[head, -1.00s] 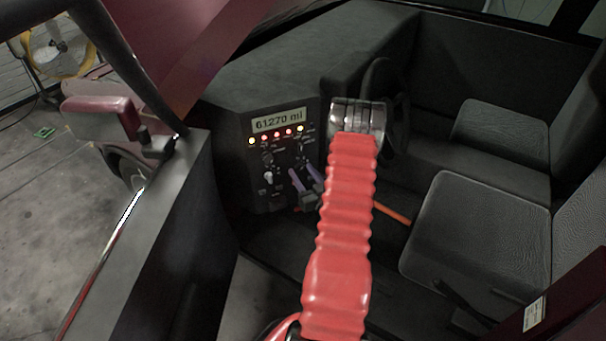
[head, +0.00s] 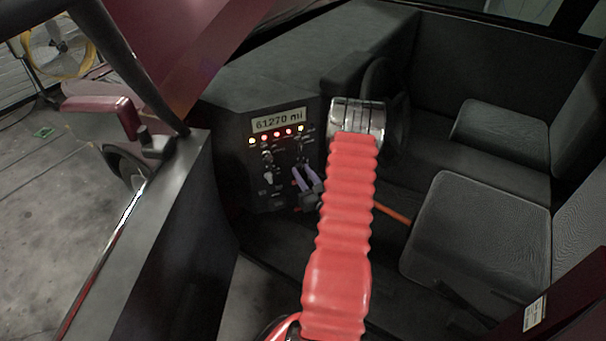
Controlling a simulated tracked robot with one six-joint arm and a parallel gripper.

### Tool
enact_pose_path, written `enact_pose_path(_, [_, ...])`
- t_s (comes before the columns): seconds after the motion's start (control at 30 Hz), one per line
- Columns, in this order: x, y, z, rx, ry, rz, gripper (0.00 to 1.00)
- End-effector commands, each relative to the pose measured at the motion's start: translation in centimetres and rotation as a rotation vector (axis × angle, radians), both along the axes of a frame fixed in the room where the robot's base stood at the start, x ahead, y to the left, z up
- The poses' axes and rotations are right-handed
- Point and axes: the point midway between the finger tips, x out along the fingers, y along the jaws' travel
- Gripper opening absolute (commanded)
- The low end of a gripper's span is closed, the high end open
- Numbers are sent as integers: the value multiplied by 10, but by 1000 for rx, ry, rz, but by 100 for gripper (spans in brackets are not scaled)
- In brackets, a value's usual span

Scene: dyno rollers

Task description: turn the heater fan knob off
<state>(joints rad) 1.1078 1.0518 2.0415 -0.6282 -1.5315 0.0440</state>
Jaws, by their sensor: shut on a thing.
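The dark control panel (head: 262,192) stands in the cab, left of my red-sleeved arm. It has a lit mileage display (head: 278,120), a row of small red and yellow lamps, and several small knobs. My gripper (head: 303,168) is at the lower right of the panel, its two pale purple fingers close together. It is shut on a small knob there, taken as the heater fan knob, which the fingers mostly hide. The labels are too small to read, so its setting cannot be told. A pale knob (head: 268,178) shows free, left of the gripper.
The steering wheel (head: 400,118) is behind my wrist. Grey seats (head: 470,225) fill the right side. An orange lever (head: 392,214) sticks out right of my arm. The open door (head: 150,235) bounds the left. The dark floor between panel and seats looks clear.

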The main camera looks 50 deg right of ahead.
Motion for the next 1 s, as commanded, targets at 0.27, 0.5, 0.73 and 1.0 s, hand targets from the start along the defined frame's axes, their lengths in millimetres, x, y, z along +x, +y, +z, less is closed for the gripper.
enact_pose_path(0.27, [0,1,0,-68,39,2,3])
enact_pose_path(0.5, [1,1,0,-201,115,2,3])
enact_pose_path(0.73, [1,2,0,-353,202,2,3])
enact_pose_path(1.0, [1,2,0,-489,280,4,3])
